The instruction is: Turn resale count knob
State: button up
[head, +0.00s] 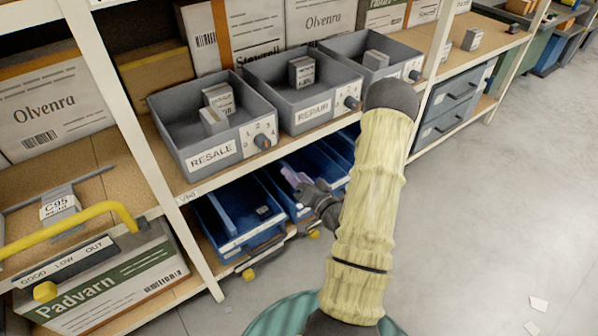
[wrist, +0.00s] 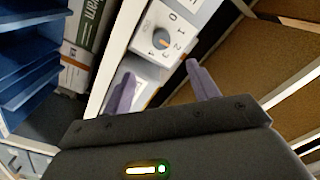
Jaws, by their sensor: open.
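The grey RESALE bin (head: 180,145) sits on the upper shelf, with a small count dial plate on the right of its front. Its dark count knob (head: 262,141) has an orange mark and numbers above it. My gripper (head: 292,178) is below and to the right of that knob, in front of the lower blue bins. In the wrist view my gripper (wrist: 160,75) is open, its two purple fingers apart and empty. A round grey knob (wrist: 160,39) on a numbered white plate shows just beyond the fingertips, untouched; its bin label is not readable there.
The grey REPAIR bin (head: 305,105) with its own knob (head: 351,103) stands right of RESALE, with another grey bin beyond. Blue bins (head: 235,222) fill the shelf below. A white rack post (head: 140,150) stands at the left. The floor (head: 500,200) at right is mostly clear.

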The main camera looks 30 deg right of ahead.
jog(key=shift+s+a+r+p, duration=0.1)
jog(key=shift+s+p, duration=0.35)
jog(key=shift+p, duration=0.45)
jog(key=w+a+r+n+g, duration=0.1)
jog(key=w+a+n+g, duration=0.2)
jog(key=a+n+g, duration=0.5)
jog(key=s+a+r+g+h, duration=0.1)
jog(key=s+a+r+g, duration=0.7)
jog(key=s+a, duration=0.4)
notch_tip(320, 180, up, 13)
jog(key=s+d+p, duration=0.1)
jog(key=p, duration=1.1)
jog(key=shift+d+t+p, duration=0.3)
jog(key=shift+p, duration=0.05)
